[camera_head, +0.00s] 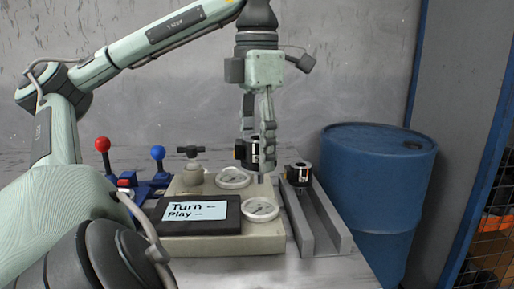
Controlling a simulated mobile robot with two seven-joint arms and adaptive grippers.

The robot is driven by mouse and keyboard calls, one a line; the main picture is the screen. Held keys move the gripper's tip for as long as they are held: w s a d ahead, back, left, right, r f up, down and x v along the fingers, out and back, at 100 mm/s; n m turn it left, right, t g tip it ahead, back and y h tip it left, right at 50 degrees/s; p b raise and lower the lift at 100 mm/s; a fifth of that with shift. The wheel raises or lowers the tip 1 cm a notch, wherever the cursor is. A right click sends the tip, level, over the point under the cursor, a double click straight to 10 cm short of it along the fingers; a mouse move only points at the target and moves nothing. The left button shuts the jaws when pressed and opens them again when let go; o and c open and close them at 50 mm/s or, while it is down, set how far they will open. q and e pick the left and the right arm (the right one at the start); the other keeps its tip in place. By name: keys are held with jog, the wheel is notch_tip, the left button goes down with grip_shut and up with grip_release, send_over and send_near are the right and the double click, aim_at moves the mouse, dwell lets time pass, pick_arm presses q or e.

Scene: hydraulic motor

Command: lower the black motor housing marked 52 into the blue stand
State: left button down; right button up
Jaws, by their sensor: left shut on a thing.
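My left gripper (264,165) points straight down over the back right of the beige bench unit, with its fingers shut on a black motor housing (248,152). This housing has a white label and a yellow-orange patch on its left side; its number is too small to read. The fingers hide part of it, and I cannot tell whether it touches anything below. A similar black housing (299,175) with a white label sits on the grey rail to the right. The blue stand (144,189) appears to be the blue part at the left, partly hidden by my arm. My right gripper is out of view.
The beige unit (265,240) carries a black display (198,215) reading "Turn" and "Play", two round dials and a dark knob (191,152). Red (102,144) and blue (158,152) ball levers stand at left. A grey channel (328,225) and blue barrel (376,175) are right.

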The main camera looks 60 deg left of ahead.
pick_arm(q)
jog(key=shift+r+p, duration=1.6)
jog(key=shift+r, duration=0.3)
